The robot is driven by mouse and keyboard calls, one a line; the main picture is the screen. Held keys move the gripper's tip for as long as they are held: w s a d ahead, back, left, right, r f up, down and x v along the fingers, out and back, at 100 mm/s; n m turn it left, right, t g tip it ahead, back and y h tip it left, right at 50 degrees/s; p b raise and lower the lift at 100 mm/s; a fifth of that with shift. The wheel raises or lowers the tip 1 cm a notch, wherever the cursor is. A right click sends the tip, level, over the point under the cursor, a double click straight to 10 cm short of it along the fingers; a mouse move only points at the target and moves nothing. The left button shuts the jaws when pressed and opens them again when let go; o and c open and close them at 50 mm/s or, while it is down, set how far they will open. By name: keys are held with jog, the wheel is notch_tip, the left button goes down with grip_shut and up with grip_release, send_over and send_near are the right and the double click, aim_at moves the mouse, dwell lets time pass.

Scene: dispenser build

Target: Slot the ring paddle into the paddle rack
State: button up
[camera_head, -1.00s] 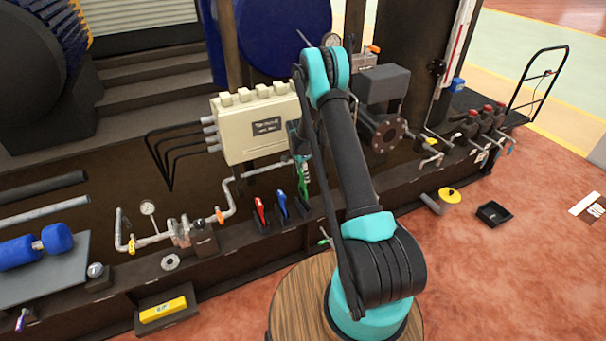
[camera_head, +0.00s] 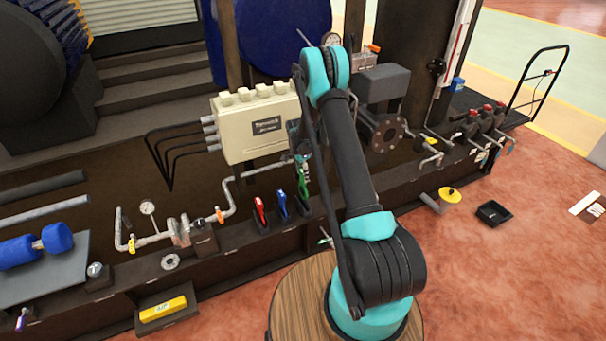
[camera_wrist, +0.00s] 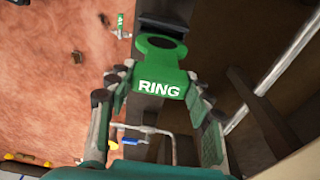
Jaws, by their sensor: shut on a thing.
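The green ring paddle (camera_wrist: 160,75), with a round hole and the white word RING, is held between the fingers of my gripper (camera_wrist: 157,88) in the wrist view. It shows as a small green shape (camera_head: 304,182) in the head view, partly behind my arm. The paddle rack (camera_head: 302,209) is a row of black holders on the dark beam; a red paddle (camera_head: 260,208) and a blue paddle (camera_head: 282,203) stand in its left and middle holders. The green paddle is over the right holder; I cannot tell whether its lower end is inside.
A cream junction box (camera_head: 255,127) and pipework (camera_head: 230,195) stand just behind and left of the rack. A flanged pump (camera_head: 385,133) is to the right. A yellow-topped part (camera_head: 449,195) and a black tray (camera_head: 494,214) lie on the open red floor.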

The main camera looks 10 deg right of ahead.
aim_at(303, 186)
jog(key=shift+f, duration=4)
dwell(0.4)
jog(key=o, duration=1.6)
jog(key=shift+o, duration=0.2)
jog(key=o, duration=0.5)
jog(key=shift+c, duration=0.2)
